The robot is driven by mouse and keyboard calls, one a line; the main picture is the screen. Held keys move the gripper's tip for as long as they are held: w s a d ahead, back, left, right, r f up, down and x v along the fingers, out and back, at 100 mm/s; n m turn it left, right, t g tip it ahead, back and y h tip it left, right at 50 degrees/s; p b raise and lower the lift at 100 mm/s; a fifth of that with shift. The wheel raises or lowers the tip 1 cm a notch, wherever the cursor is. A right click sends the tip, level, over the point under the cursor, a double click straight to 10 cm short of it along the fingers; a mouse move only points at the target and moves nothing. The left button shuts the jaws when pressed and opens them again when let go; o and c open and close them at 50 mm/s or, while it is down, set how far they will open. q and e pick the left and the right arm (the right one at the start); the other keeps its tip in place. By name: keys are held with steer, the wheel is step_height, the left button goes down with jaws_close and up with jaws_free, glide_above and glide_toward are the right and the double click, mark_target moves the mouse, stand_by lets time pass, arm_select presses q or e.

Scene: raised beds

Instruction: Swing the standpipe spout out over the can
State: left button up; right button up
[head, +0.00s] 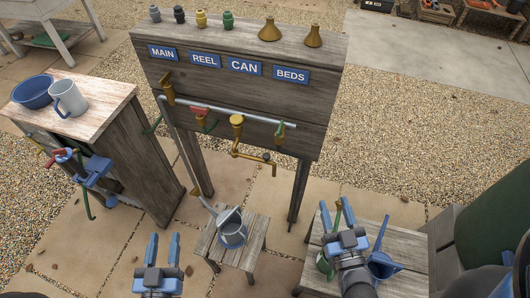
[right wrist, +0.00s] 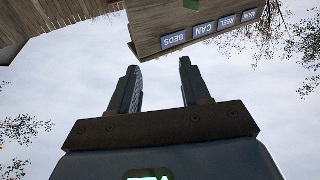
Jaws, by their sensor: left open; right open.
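The brass standpipe spout (head: 250,157) hangs below the grey pipe, under the CAN label. In the head view its arm runs to the right and its end turns down near the right leg of the wooden board. The blue-grey watering can (head: 232,236) stands on a small wooden stool (head: 257,239), lower and in front of the spout, with its own long spout pointing up left. My left gripper (head: 162,248) is open and empty, left of and in front of the stool. My right gripper (head: 336,216) is open over the right bench, apart from the brass spout.
The board (head: 196,70) carries MAIN, REEL, CAN and BEDS labels and several taps, including a red-handled one (head: 200,110). A cabinet (head: 150,150) with a bowl and mug stands left. A blue funnel-like thing (head: 383,265) is on the right bench (head: 408,238).

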steer(key=w+a+f+n+y+p, duration=0.1)
steer(key=w+a+f+n+y, duration=0.1)
steer(key=w+a, duration=0.3)
steer(key=w+a+f+n+y+p, duration=0.2)
steer(key=w+a+y, duration=0.15)
steer(key=w, duration=0.45)
steer(key=g, duration=0.3)
glide_toward(268, 158)
steer(key=w, duration=0.1)
steer(key=shift+m, duration=0.4)
steer(key=b+x, duration=0.1)
steer(key=x, duration=0.9)
steer(key=shift+a+b, duration=0.2)
steer(key=shift+b, duration=0.1)
jaws_close()
